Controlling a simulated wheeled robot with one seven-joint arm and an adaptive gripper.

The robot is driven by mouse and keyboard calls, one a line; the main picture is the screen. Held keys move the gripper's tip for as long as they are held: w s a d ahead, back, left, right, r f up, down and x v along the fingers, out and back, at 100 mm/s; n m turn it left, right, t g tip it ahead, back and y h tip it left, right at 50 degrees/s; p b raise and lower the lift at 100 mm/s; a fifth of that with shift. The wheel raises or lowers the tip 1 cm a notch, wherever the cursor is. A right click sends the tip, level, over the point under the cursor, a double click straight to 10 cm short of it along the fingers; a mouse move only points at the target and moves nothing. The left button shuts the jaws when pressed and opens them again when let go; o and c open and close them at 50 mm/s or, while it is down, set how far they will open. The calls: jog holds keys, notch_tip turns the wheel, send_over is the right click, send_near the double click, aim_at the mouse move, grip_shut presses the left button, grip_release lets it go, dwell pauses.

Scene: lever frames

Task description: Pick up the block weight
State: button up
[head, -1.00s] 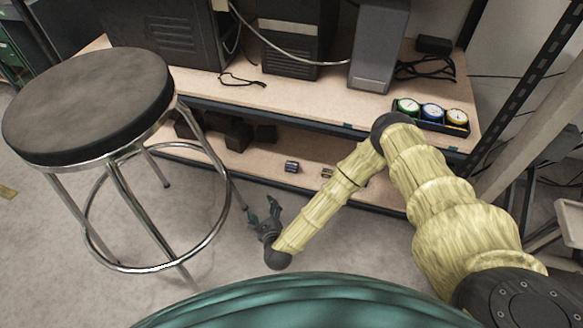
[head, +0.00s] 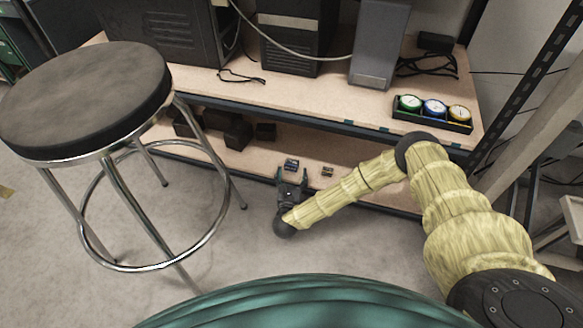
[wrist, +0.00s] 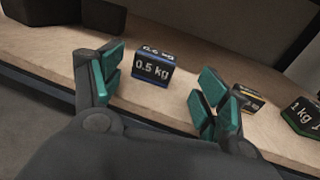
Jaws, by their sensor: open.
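The block weight (wrist: 152,69) is a small dark blue-black block marked "0.5 kg". It sits upright on the lower shelf near the front edge, and it also shows in the head view (head: 291,164). My gripper (wrist: 158,84) is open and empty, with teal pads. In the wrist view the block stands beyond the fingertips, between the two fingers and closer to the left one. In the head view my gripper (head: 292,176) is at the shelf's front edge, just in front of the block. No contact shows.
A small yellow-and-black weight (wrist: 247,98) stands right of the block, partly behind my right finger. A green-edged "1 kg" weight (wrist: 302,116) is farther right. The upper shelf overhangs; a stool (head: 85,100) stands left.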

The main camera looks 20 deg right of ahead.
aim_at(291, 166)
jog(key=shift+a+r+b+x, duration=0.1)
jog(key=shift+b+x, duration=0.4)
jog(key=shift+x, duration=0.45)
jog(key=shift+a+r+b+x, duration=0.15)
jog(key=shift+b+x, duration=0.35)
jog(key=shift+x, duration=0.4)
jog(key=shift+a+r+b+x, duration=0.1)
jog(key=shift+b+x, duration=0.4)
jog(key=shift+x, duration=0.45)
jog(key=shift+w, duration=0.15)
jog(key=shift+r, duration=0.1)
jog(key=c, duration=1.6)
